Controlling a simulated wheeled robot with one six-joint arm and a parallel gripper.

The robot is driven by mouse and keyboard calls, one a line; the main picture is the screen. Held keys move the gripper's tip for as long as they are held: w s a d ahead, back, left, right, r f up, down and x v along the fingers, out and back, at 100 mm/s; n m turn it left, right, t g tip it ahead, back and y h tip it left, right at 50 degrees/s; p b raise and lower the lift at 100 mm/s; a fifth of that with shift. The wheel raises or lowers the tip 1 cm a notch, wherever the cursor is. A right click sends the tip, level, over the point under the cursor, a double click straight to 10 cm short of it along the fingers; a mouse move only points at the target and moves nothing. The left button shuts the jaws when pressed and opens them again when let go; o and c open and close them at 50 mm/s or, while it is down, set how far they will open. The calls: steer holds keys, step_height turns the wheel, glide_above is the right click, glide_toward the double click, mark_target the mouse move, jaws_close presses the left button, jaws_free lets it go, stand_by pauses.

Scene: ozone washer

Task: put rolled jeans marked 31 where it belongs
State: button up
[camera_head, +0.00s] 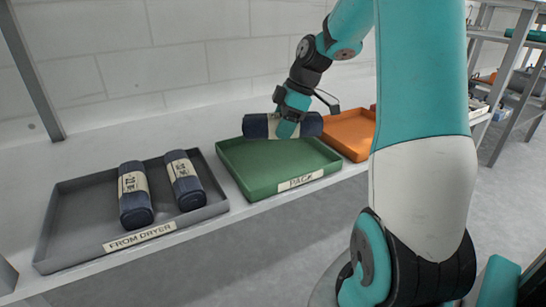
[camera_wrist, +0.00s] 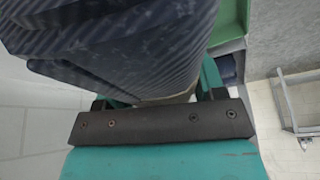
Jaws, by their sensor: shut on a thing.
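My gripper (camera_head: 288,124) is shut on a dark blue rolled jeans (camera_head: 312,124), held roughly level above the green tray (camera_head: 243,178). The held roll also fills the upper part of the wrist view (camera_wrist: 130,50). Its number is not readable in either view. The green tray has a front label, which looks like "PACK", and no roll shows in it. Two more dark blue rolls with pale number bands, one on the left (camera_head: 136,208) and one on the right (camera_head: 188,191), lie in the grey tray (camera_head: 207,211) labelled "FROM DRYER".
An orange tray (camera_head: 350,151) stands right of the green one, partly hidden by my arm. The trays sit on a pale shelf (camera_head: 110,140) with a front edge and a metal post (camera_head: 33,70) at the left. Shelving stands at the far right.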

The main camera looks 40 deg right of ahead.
steer(key=b, duration=0.3)
glide_above(276, 165)
steer(key=f, duration=0.3)
steer(key=d+f, duration=0.1)
steer(key=f, duration=0.1)
steer(key=shift+s, duration=0.4)
steer(key=shift+f+b, duration=1)
steer(key=shift+f, duration=0.9)
steer(key=o, duration=1.2)
steer(key=shift+s, duration=0.1)
steer(key=shift+o, duration=0.2)
steer(key=shift+r, duration=0.1)
steer(key=shift+d+r+p, duration=0.1)
steer(key=shift+r+p, duration=0.25)
steer(key=shift+r, duration=0.05)
steer(key=p+v, duration=0.6)
steer(key=v, duration=0.5)
steer(key=shift+d+r, duration=0.15)
steer(key=shift+s, duration=0.1)
